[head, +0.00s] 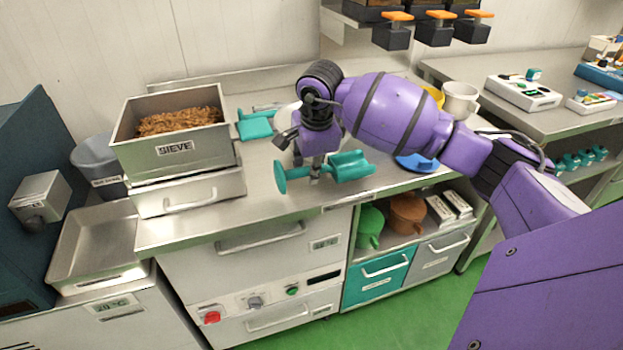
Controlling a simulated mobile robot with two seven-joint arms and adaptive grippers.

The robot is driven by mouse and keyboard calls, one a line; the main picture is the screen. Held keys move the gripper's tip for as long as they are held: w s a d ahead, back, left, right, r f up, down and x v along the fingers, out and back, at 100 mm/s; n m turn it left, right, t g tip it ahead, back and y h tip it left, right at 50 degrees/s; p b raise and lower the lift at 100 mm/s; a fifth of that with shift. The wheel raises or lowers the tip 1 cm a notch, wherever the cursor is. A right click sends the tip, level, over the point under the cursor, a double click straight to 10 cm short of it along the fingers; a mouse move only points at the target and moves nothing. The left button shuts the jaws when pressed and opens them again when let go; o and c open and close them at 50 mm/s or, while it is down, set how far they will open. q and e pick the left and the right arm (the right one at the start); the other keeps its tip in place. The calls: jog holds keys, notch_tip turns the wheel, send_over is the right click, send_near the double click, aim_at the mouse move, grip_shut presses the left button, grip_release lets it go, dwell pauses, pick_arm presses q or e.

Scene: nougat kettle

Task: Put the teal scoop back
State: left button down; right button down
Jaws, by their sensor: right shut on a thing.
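The teal scoop (350,167) is near the front edge of the steel counter (220,220), with its trough-shaped bowl to the right and a round disc at its left end. My right gripper (315,175) points down and is shut on the scoop's handle between the disc and the bowl. The fingers partly hide the handle. I cannot tell whether the scoop touches the counter or is just above it. Another teal item (256,127) lies farther back on the counter, left of my right gripper. My left gripper is not in view.
A steel sieve box (177,148) with brown bits stands on the left. A blue item (416,163) and a pale mug (460,100) are to the right. The front-left counter is bare.

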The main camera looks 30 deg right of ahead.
aim_at(311, 193)
jog(key=shift+s+x, duration=0.15)
jog(key=shift+x, duration=0.6)
jog(key=shift+s+x, duration=0.15)
jog(key=shift+x, duration=0.55)
jog(key=shift+a+f, duration=0.15)
jog(key=shift+f, duration=0.05)
jog(key=shift+f, duration=0.15)
jog(key=c, duration=1.6)
grip_release()
jog(key=shift+r, duration=0.6)
jog(key=v, duration=1.1)
jog(key=shift+s+r, duration=0.1)
jog(key=shift+s, duration=0.05)
